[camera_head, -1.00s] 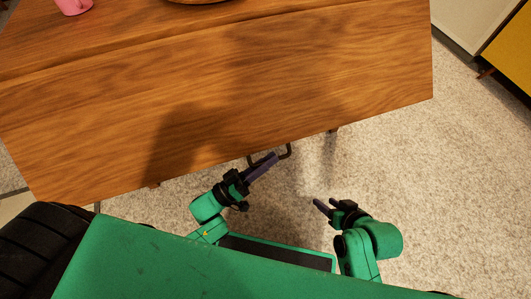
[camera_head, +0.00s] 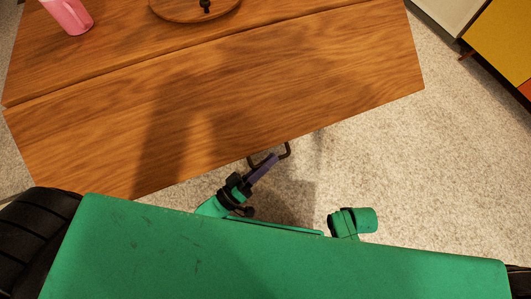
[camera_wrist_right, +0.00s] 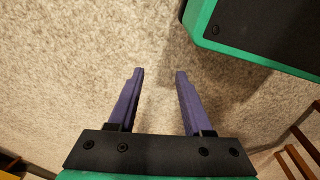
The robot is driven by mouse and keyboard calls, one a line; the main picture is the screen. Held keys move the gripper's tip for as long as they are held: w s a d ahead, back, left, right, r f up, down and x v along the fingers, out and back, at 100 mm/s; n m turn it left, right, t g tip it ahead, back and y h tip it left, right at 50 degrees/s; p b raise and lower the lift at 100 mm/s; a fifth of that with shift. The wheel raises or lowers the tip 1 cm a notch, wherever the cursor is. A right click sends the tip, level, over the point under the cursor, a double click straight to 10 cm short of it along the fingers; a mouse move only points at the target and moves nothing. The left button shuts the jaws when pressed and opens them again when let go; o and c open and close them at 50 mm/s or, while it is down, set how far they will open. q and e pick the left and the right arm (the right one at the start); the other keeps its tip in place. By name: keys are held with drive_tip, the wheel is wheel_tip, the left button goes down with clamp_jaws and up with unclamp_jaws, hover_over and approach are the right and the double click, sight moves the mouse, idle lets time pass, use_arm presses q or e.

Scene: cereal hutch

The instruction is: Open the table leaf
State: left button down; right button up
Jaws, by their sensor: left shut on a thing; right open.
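The wooden table leaf (camera_head: 270,95) is the front panel of the table, beyond a seam from the main tabletop (camera_head: 120,50). It looks about level with the top; its exact tilt is hard to tell. A dark handle (camera_head: 287,150) shows at its front edge. My left gripper (camera_head: 266,163) is shut on the handle's near part. My right arm is to the right of it in the head view, its fingers hidden there. In the right wrist view my right gripper (camera_wrist_right: 160,73) is open and empty above the floor.
A pink cup (camera_head: 70,14) and a round wooden board (camera_head: 190,10) with a dark knob stand on the main top. A yellow cabinet (camera_head: 497,48) is at the far right. Speckled carpet (camera_head: 400,170) lies clear right of the table.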

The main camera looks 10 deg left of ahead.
drive_tip(key=s+d+f+p, duration=0.2)
drive_tip(key=s+p, duration=0.2)
drive_tip(key=s, duration=0.3)
drive_tip(key=s+d+f+p, duration=0.1)
drive_tip(key=s+f+p, duration=0.15)
drive_tip(key=s, duration=0.45)
use_arm(q)
drive_tip(key=s+d+r+n+y+p, duration=0.1)
drive_tip(key=s+r+n+p, duration=0.1)
drive_tip(key=r+p, duration=0.6)
drive_tip(key=s+d+r+n+y+p, duration=0.1)
drive_tip(key=r+n+y+p, duration=0.1)
drive_tip(key=r+n+p, duration=0.3)
wheel_tip(320, 180, up, 6)
drive_tip(key=p, duration=0.3)
drive_tip(key=shift+s+d, duration=0.3)
drive_tip(key=shift+s, duration=0.05)
use_arm(e)
wheel_tip(320, 180, up, 16)
drive_tip(key=shift+w+r+n, duration=0.15)
drive_tip(key=shift+r+n, duration=0.05)
drive_tip(key=shift+n, duration=0.1)
use_arm(q)
drive_tip(key=shift+r, duration=0.2)
use_arm(e)
drive_tip(key=shift+d, duration=0.1)
use_arm(q)
drive_tip(key=c, duration=0.9)
unclamp_jaws()
drive_tip(key=shift+s, duration=0.1)
